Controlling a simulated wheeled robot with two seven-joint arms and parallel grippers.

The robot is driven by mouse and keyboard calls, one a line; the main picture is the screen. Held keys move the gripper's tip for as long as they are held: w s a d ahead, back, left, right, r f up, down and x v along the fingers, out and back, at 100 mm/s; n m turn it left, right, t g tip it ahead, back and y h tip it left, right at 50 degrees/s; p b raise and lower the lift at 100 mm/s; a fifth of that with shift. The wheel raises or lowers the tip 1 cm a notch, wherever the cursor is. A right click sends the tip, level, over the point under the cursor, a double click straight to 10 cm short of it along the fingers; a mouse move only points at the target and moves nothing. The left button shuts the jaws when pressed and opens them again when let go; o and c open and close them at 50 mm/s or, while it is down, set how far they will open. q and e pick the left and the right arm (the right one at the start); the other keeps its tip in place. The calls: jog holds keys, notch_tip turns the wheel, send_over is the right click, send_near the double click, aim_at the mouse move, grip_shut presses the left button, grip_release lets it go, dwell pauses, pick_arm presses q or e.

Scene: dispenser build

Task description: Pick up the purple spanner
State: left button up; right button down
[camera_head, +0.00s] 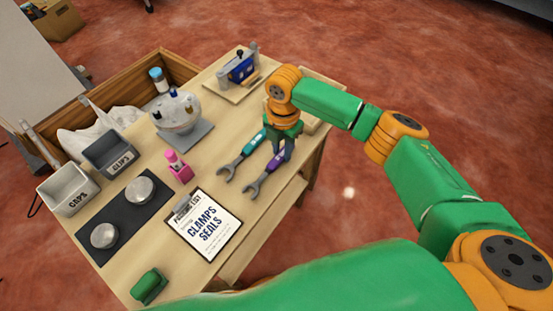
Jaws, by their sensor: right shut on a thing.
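The purple spanner (273,168) lies along the right part of the wooden table, its grey open jaw pointing to the lower left. My right gripper (285,146) is over its upper end and shut on it; the fingers are mostly hidden by the gripper body. I cannot tell whether the spanner is clear of the tabletop. A teal spanner (251,146) lies close beside it on the left, roughly parallel. My left gripper is not in view.
A bowl-like holder (178,112), a blue device (241,69), grey bin (108,151), white bin (68,189), black mat (116,226) and green object (148,287) occupy the table.

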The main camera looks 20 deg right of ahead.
dwell(0.5)
jog(key=shift+w+r, duration=0.1)
jog(key=shift+r, duration=0.45)
jog(key=s+a+r, duration=0.5)
jog(key=a+r, duration=0.7)
jog(key=a, duration=0.1)
jog(key=shift+s, duration=0.1)
jog(key=c, duration=1.4)
grip_release()
jog(key=shift+c, duration=0.2)
grip_shut()
